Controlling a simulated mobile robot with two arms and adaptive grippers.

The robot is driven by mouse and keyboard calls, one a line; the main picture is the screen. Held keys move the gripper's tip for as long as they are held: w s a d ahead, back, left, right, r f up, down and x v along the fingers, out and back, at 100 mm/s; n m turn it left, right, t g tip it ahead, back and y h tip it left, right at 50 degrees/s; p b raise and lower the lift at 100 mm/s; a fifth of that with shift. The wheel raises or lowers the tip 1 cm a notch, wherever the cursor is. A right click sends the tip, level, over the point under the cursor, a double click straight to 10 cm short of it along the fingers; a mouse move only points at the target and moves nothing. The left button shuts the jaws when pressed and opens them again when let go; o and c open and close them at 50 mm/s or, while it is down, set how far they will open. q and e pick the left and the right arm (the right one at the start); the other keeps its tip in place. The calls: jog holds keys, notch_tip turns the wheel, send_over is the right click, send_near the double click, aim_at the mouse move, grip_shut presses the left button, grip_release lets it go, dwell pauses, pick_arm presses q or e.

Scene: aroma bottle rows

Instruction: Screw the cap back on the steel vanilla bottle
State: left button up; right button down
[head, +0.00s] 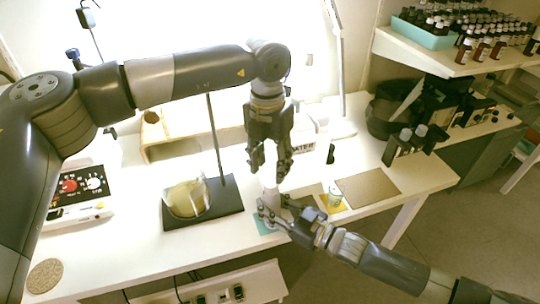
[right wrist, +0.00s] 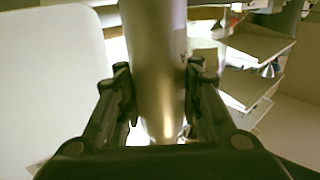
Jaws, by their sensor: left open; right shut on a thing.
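The steel bottle (right wrist: 155,70) stands between the fingers of my right gripper (right wrist: 160,100) in the right wrist view, with a finger on each side. In the head view, the pale upper part of the bottle (head: 271,196) shows above my right gripper (head: 274,207), which is shut on it. My left gripper (head: 269,174) points down right above the bottle top, open. I cannot tell whether it touches the bottle. I cannot make out the cap; the bottle's top is small and partly hidden by the left fingers. The vanilla label cannot be read.
A glass beaker (head: 187,199) stands left on a dark stand base (head: 226,206) with an upright rod. A small glass (head: 334,199) and a brown mat (head: 368,188) lie right. Dark bottles (head: 404,142) stand at the table's right.

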aim_at(271, 183)
pick_arm(q)
jog(key=n, duration=0.1)
jog(key=r+n, duration=0.1)
jog(key=n, duration=0.3)
jog(key=shift+r, duration=0.3)
jog(key=n, duration=0.2)
jog(key=r+n, duration=0.1)
jog(key=n, duration=0.1)
jog(key=shift+n, duration=0.3)
jog(key=shift+s+d+f, duration=0.1)
jog(key=shift+f, duration=3.9)
grip_shut()
jog(key=shift+o, duration=0.2)
grip_release()
